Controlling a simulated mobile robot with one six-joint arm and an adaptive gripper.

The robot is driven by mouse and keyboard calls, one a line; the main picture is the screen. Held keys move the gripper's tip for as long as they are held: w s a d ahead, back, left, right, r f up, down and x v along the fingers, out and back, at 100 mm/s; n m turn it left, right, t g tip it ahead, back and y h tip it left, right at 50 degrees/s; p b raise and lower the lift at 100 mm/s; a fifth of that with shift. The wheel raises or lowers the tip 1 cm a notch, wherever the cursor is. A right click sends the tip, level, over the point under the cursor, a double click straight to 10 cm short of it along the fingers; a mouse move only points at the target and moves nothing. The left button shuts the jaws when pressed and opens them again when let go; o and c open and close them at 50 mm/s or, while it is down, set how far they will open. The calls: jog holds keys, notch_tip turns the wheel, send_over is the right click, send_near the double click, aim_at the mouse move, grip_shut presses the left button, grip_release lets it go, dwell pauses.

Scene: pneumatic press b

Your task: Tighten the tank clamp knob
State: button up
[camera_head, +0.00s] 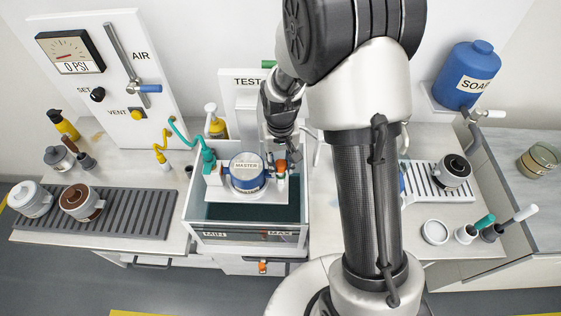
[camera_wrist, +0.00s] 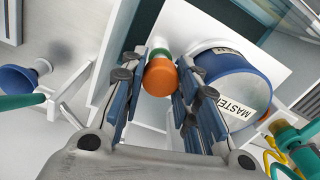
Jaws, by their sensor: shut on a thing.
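An orange knob (camera_head: 281,165) with a green band stands at the right side of the blue MASTER cylinder (camera_head: 246,165), on the white fixture over the water tank (camera_head: 246,236). In the wrist view the orange knob (camera_wrist: 161,78) sits between the two fingers, and the blue cylinder (camera_wrist: 237,85) is just right of them. My gripper (camera_head: 283,142) points down over the knob and is shut on it; it also shows in the wrist view (camera_wrist: 157,88). The finger contact is partly hidden in the head view.
A second orange knob (camera_head: 262,267) is on the front below the tank. A gauge panel (camera_head: 108,78) with teal and yellow hoses stands left. A slotted rack (camera_head: 97,212) holds cups. A blue soap tank (camera_head: 467,77) is at right. My arm hides part of the bench.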

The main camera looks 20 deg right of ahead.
aim_at(280, 162)
jog(key=shift+w+r, duration=0.15)
jog(key=o, duration=1.1)
jog(key=shift+c, duration=0.2)
notch_tip(280, 162, up, 12)
dwell(0.4)
